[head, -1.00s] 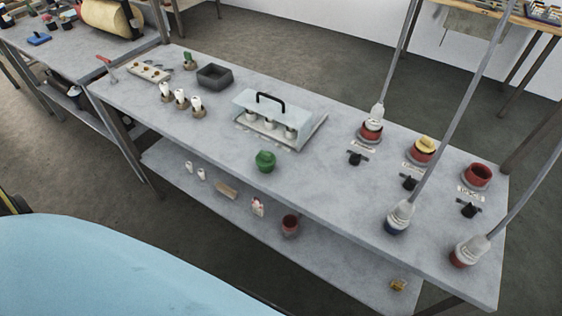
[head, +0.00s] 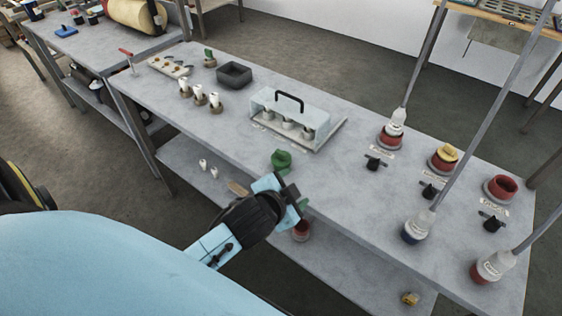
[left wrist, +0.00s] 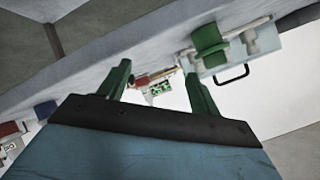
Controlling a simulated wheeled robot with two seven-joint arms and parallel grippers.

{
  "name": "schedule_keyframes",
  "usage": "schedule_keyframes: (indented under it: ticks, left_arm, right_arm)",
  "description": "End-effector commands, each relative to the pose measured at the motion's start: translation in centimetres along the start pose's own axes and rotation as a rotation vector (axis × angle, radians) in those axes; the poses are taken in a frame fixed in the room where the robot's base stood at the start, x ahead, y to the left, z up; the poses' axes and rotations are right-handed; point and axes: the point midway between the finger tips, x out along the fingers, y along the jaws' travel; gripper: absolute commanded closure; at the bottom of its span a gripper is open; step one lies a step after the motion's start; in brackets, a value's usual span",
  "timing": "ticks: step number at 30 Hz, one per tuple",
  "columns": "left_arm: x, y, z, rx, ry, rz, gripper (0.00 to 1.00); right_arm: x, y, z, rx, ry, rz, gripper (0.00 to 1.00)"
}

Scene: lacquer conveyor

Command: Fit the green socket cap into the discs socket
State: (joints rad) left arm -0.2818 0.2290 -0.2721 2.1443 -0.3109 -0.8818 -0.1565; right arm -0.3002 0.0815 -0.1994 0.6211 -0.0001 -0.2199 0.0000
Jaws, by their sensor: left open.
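The green socket cap (head: 281,160) stands on the grey bench near its front edge; it also shows in the left wrist view (left wrist: 209,42), above and right of the fingers. My left gripper (head: 296,197) is open and empty, in front of the bench edge and just nearer than the cap, apart from it. Its two green fingers (left wrist: 158,82) are spread in the left wrist view. Along the right of the bench are an open red socket (head: 502,187), a socket with a yellow cap (head: 444,157) and a socket with a grey plug (head: 391,139). Their labels are too small to read.
A clear-covered stand with a black handle (head: 289,103) sits behind the cap. Corded plugs (head: 418,226) stand at the bench's front right. A dark tray (head: 234,74) and several white-topped pieces are at the left.

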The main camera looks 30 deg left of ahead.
Motion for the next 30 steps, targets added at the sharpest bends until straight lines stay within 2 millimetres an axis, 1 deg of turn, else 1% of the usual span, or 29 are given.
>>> schedule_keyframes:
  ticks: [1,4,5,6,8,9,11,12,14,15,17,18,20,21,23,24,26,27,29,30]
  left_arm:
    - [0.5,-1.2,-2.3,0.066,0.081,-0.045,0.36]
    - [0.9,-3.0,-7.0,0.211,0.251,-0.138,0.36]
    - [0.8,-3.4,-8.5,0.261,0.305,-0.168,0.36]
    - [0.7,-4.0,-10.6,0.331,0.381,-0.211,0.36]
    - [0.1,-4.7,-13.9,0.451,0.504,-0.281,0.36]
    - [-0.5,-4.9,-16.3,0.542,0.594,-0.331,0.36]
    - [-1.7,-4.9,-19.7,0.697,0.737,-0.411,0.36]
    - [-2.7,-4.6,-21.9,0.811,0.836,-0.465,0.36]
    - [-4.3,-3.6,-24.6,0.992,0.986,-0.544,0.36]
    - [-5.3,-2.7,-25.9,1.117,1.081,-0.592,0.36]
    - [-6.6,-1.2,-27.2,1.309,1.22,-0.656,0.36]
    - [-7.2,-0.1,-27.6,1.441,1.31,-0.692,0.36]
    - [-7.8,1.6,-27.6,1.647,1.438,-0.733,0.36]
    - [-8.0,2.6,-27.1,1.786,1.52,-0.75,0.36]
    - [-7.7,3.6,-25.9,1.999,1.635,-0.757,0.36]
    - [-7.2,4.1,-24.7,2.144,1.707,-0.744,0.36]
    - [-6.1,4.1,-22.6,2.365,1.805,-0.698,0.36]
    - [-5.2,3.7,-21.0,-2.429,-1.802,0.624,0.36]
    - [-3.8,2.3,-18.4,-2.327,-1.658,0.451,0.36]
    - [-2.8,0.9,-16.8,-2.262,-1.569,0.338,0.36]
  right_arm:
    - [0.0,0.0,0.1,0.0,-0.002,0.0,0.5]
    - [0.0,0.0,0.2,0.0,-0.003,0.0,0.5]
    - [0.0,0.0,0.2,0.0,-0.003,0.0,0.5]
    - [0.0,0.0,0.2,0.0,-0.003,0.0,0.5]
    - [0.0,0.0,0.2,0.0,-0.003,0.0,0.5]
    - [0.1,0.0,0.2,0.0,-0.003,0.0,0.5]
    - [0.1,0.0,0.2,0.0,-0.003,0.0,0.5]
    - [0.1,0.0,0.2,0.0,-0.003,0.0,0.5]
    - [0.1,-0.1,0.2,0.0,-0.003,-0.001,0.5]
    - [0.1,-0.1,0.2,0.0,-0.003,-0.001,0.5]
    - [0.1,-0.1,0.2,0.0,-0.003,-0.001,0.5]
    - [0.2,-0.1,0.2,0.0,-0.003,-0.001,0.5]
    - [0.2,-0.1,0.2,0.0,-0.003,-0.001,0.5]
    - [0.2,-0.1,0.2,0.0,-0.003,-0.001,0.5]
    - [0.2,-0.1,0.1,0.0,-0.002,-0.001,0.5]
    - [0.2,-0.1,0.1,0.0,-0.002,-0.001,0.5]
    - [0.2,-0.1,0.1,0.0,-0.002,-0.001,0.5]
    - [0.3,-0.1,0.1,0.0,-0.002,-0.001,0.5]
    - [0.3,-0.1,0.1,0.0,-0.002,-0.002,0.5]
    - [0.3,-0.2,0.1,0.0,-0.002,-0.002,0.5]
